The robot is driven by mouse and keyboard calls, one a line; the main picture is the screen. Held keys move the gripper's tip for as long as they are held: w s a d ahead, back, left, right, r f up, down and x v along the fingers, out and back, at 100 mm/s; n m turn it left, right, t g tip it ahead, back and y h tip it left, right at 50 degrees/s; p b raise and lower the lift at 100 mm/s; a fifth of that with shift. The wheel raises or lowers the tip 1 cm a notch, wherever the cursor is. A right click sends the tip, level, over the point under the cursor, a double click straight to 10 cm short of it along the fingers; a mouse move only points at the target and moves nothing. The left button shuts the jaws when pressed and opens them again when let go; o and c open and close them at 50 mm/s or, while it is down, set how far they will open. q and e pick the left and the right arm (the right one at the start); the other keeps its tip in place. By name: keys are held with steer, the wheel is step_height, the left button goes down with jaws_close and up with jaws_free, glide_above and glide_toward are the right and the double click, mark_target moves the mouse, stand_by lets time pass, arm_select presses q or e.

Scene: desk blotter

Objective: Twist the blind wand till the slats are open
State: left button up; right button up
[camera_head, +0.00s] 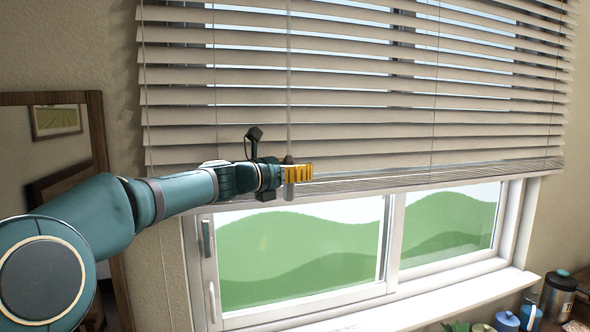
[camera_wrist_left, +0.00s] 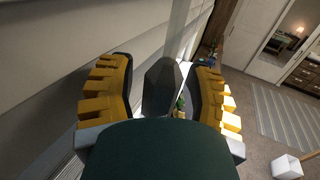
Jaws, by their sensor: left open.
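The blind (camera_head: 350,130) hangs over the upper window. Its beige slats are tilted, with thin strips of daylight showing between several of them. The thin clear wand (camera_head: 289,60) hangs down the blind's left part, and its lower end shows just below my left gripper (camera_head: 299,173). In the left wrist view the wand's grey faceted handle (camera_wrist_left: 162,88) stands between the two yellow-padded fingers of the left gripper (camera_wrist_left: 160,75). The fingers are spread with a gap on each side of the handle. My right gripper is out of view.
Below the blind is the bare window (camera_head: 300,250) with a white sill (camera_head: 420,312). A dark flask (camera_head: 558,296) and small jars stand at lower right. A wood-framed mirror (camera_head: 95,150) is on the left wall. The wrist view shows a rug (camera_wrist_left: 285,120) and a white bin (camera_wrist_left: 286,167).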

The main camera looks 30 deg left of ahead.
arm_select(q)
jaws_close()
steer(key=shift+w, duration=0.1)
steer(key=shift+h+p, duration=0.3)
steer(key=shift+p, duration=0.05)
steer(key=shift+s+d+m+g+h+p, duration=0.1)
steer(key=shift+m+g+h+p, duration=0.75)
steer(key=shift+h+p, duration=0.4)
steer(key=shift+s+d+m+g+h+p, duration=0.15)
steer(key=shift+m+g+h+p, duration=0.45)
steer(key=shift+m+h+p, duration=0.65)
steer(key=shift+s+d+m+g+h+p, duration=0.1)
steer(key=shift+m+g+h+p, duration=0.8)
steer(key=shift+p, duration=0.65)
